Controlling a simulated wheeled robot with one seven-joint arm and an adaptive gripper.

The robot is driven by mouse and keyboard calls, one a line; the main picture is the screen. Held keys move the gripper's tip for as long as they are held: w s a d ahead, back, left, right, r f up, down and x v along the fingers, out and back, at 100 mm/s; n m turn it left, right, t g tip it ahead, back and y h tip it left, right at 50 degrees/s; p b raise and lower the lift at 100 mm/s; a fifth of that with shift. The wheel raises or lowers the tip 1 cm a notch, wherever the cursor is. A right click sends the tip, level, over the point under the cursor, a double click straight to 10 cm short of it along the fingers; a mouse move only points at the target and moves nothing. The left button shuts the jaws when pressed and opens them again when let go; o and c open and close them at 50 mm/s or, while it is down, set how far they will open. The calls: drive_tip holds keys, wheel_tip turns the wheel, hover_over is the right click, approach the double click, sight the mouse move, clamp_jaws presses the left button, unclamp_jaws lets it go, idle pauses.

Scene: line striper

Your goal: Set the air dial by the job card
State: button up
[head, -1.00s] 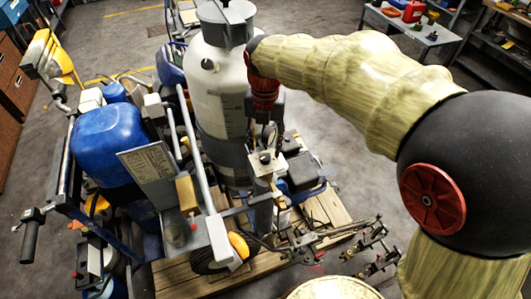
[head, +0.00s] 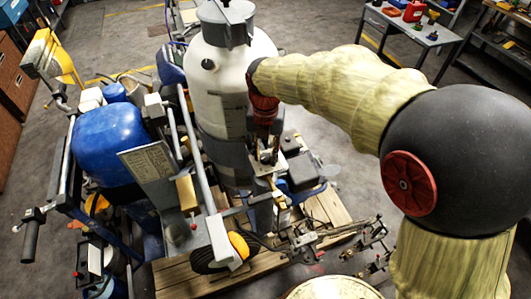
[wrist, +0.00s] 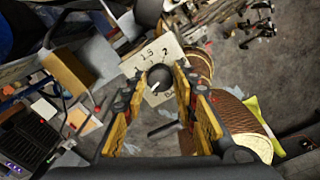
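The air dial (wrist: 158,78) is a dark round knob on a pale plate (wrist: 150,56) marked "1.5" and "2", with another mark partly hidden. A white line on the knob points toward the lower left in the wrist view. My gripper (wrist: 162,88) is open, with one yellow-padded finger on each side of the knob; contact is not clear. In the head view my gripper (head: 268,156) points down over the plate, and the knob is hidden. A grey board (head: 147,162) with printed lines stands left of it, possibly the job card; its text is too small to read.
A white tank (head: 222,85) stands just behind my gripper. A grey rail (head: 196,150) and a blue tank (head: 108,142) are to the left. A wooden pallet (head: 335,208) lies below. Open floor is at the back.

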drive_tip(key=c, duration=0.6)
clamp_jaws()
